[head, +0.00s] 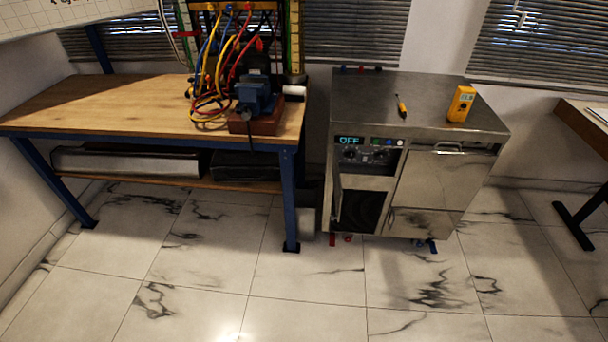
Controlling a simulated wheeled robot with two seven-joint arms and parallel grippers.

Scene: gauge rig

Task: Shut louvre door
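A stainless steel cabinet (415,108) stands right of the workbench. Low on its front left, below the control panel, is a dark opening (362,210). A narrow metal panel (337,200) at the left side of this opening looks like the louvre door, swung outward and seen nearly edge-on. Its slats cannot be made out at this size. The display (349,141) above reads OFF. Neither of my grippers is in view.
A wooden workbench (110,105) with blue legs stands at left, bearing a blue vise (255,97) and coloured cables. A screwdriver (401,106) and a yellow meter (461,103) lie on the cabinet top. A dark-legged table (585,130) is at right. The marble floor in front is clear.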

